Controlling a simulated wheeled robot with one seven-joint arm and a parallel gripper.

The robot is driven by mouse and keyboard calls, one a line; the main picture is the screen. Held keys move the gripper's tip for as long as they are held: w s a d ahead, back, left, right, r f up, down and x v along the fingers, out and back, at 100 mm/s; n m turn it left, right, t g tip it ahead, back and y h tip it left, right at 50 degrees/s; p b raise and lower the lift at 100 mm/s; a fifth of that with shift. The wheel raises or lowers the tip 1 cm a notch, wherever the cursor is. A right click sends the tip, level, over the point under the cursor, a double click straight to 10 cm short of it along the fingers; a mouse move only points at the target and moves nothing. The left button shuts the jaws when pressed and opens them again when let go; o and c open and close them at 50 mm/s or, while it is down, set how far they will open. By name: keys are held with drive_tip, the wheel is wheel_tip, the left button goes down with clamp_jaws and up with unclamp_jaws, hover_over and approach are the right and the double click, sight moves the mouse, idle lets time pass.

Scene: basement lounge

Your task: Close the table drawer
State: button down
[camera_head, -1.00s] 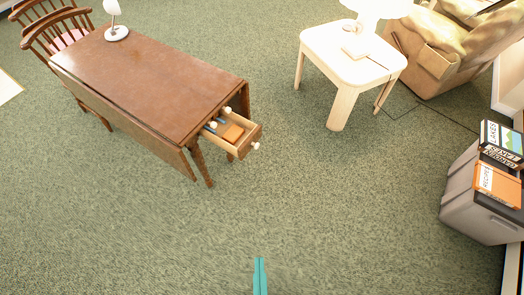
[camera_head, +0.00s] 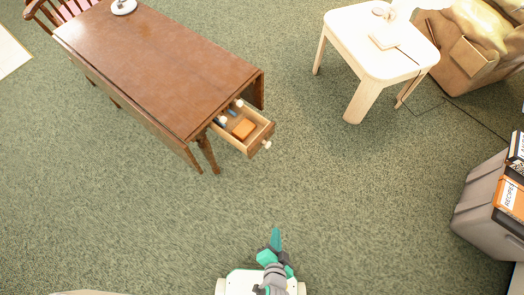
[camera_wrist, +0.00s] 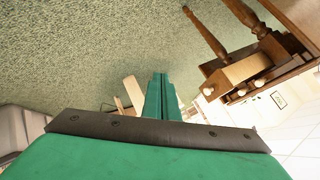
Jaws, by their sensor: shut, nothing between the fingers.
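The brown wooden drop-leaf table (camera_head: 160,65) stands at the upper left in the head view. Its drawer (camera_head: 262,134) is pulled out at the near right end. An orange item (camera_head: 243,128) and a few small things lie in it, and a pale round knob (camera_head: 267,145) is on its front. My green gripper (camera_head: 276,236) is shut and empty, over the floor below the drawer and well apart from it. In the wrist view the fingers (camera_wrist: 161,82) are together, and the open drawer (camera_wrist: 232,75) with its knob shows to their right, tilted.
Carpet between my gripper and the drawer is clear.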

drive_tip(key=w+f+m+g+y, duration=0.2)
drive_tip(key=w+f+m+y, duration=0.15)
drive_tip(key=f+m, duration=0.45)
drive_tip(key=m+t+y, duration=0.3)
drive_tip(key=m+y, duration=0.5)
drive_tip(key=y, duration=0.4)
approach(254, 147)
drive_tip(key=x, duration=0.6)
drive_tip(key=shift+w+a+f, duration=0.1)
drive_tip(key=shift+w+f, duration=0.1)
drive_tip(key=shift+f, duration=0.1)
